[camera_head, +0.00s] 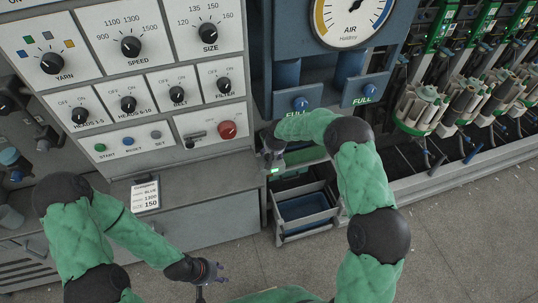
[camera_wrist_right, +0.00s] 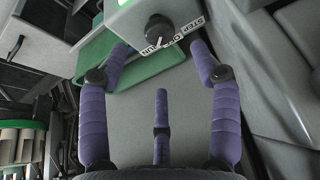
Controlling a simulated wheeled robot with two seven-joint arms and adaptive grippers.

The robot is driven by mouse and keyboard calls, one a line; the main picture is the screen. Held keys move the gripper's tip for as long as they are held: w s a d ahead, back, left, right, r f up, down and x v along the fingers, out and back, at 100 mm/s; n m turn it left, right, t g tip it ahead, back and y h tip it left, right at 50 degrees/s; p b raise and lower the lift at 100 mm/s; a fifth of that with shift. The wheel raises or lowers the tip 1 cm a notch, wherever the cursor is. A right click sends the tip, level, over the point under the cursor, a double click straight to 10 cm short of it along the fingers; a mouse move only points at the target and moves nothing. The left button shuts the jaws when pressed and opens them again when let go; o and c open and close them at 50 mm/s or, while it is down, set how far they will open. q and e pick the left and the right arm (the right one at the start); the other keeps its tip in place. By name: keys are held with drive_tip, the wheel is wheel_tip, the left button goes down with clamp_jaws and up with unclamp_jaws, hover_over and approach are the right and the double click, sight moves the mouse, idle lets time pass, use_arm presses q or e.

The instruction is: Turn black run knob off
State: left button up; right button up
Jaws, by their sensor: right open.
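The black run knob (camera_wrist_right: 158,31) sits on a grey box face at the top of the right wrist view. In the head view my right gripper (camera_head: 273,146) is at the grey housing below the air gauge and the knob is not made out. My left gripper (camera_head: 219,272) is open and empty, low over the floor.
The control panel (camera_head: 130,60) with several other black knobs and a red button (camera_head: 227,130) is at the upper left. A blue bin (camera_head: 304,206) sits below my right gripper. Spindles (camera_head: 420,105) line the right. Floor at lower right is clear.

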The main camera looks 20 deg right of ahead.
drive_tip(key=b+x, duration=0.1)
drive_tip(key=x, duration=0.6)
drive_tip(key=shift+w+f, duration=0.15)
drive_tip(key=shift+f, duration=0.2)
